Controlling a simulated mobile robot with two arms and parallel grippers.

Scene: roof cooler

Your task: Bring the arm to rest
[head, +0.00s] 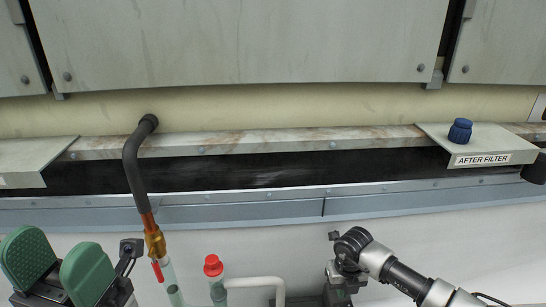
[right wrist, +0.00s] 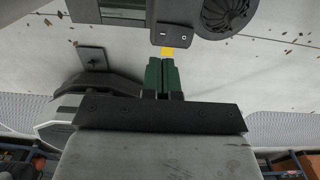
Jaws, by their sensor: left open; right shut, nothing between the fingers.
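My left gripper (head: 58,265) is at the lower left in the head view. Its two green fingers stand apart with nothing seen between them. My right arm (head: 405,275) comes in from the lower right in the head view, with its wrist bent down near the bottom edge; its fingers are not clear there. In the right wrist view my right gripper (right wrist: 162,80) has its green fingers together and holds nothing. A small yellow piece (right wrist: 167,53) shows just beyond the fingertips; whether they touch it I cannot tell.
A black hose (head: 135,170) with a brass fitting (head: 155,244) drops to a pale pipe beside my left gripper. A red cap (head: 213,265) tops a pipe near it. A blue cap (head: 460,130) stands on the "AFTER FILTER" shelf (head: 490,157). A round grille (right wrist: 228,15) is above my right gripper.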

